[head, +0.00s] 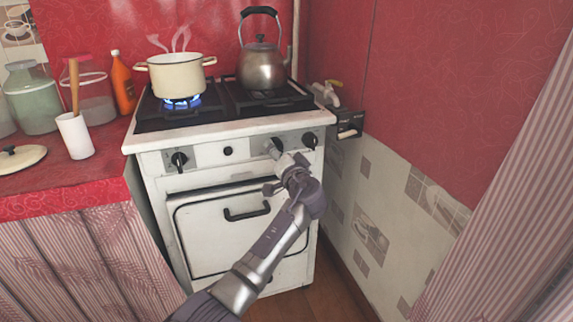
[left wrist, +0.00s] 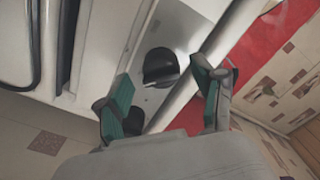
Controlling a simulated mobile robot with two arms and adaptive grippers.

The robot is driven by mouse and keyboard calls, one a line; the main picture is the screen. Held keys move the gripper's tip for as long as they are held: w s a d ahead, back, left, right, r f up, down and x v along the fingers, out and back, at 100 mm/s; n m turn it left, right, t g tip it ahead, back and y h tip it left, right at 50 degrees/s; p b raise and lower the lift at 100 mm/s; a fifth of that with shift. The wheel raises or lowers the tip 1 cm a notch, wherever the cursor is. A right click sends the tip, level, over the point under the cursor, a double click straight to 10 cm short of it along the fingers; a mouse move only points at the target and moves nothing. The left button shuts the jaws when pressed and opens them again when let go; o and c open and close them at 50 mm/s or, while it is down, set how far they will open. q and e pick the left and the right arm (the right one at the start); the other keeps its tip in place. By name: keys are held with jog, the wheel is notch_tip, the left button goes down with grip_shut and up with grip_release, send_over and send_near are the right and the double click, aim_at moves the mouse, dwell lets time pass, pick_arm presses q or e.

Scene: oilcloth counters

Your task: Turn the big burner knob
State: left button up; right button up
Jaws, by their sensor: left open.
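The white stove (head: 222,215) has a row of knobs on its front panel. A black knob (head: 179,159) is at the left, a small dark one (head: 228,151) is nearer the middle, and another black knob (head: 310,140) is at the right end. In the left wrist view a dark round knob (left wrist: 160,66) lies ahead, between the spread fingers of the open gripper (left wrist: 163,88). Contact is not visible. My right gripper is not in view.
A cream pot (head: 176,75) stands over a lit blue flame (head: 182,102); a metal kettle (head: 262,67) stands to its right. A tiled wall (head: 375,215) bounds the right; a red counter (head: 70,190) adjoins the left.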

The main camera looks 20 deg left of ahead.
pick_arm(q)
jog(key=v, duration=1)
jog(key=shift+s, duration=0.2)
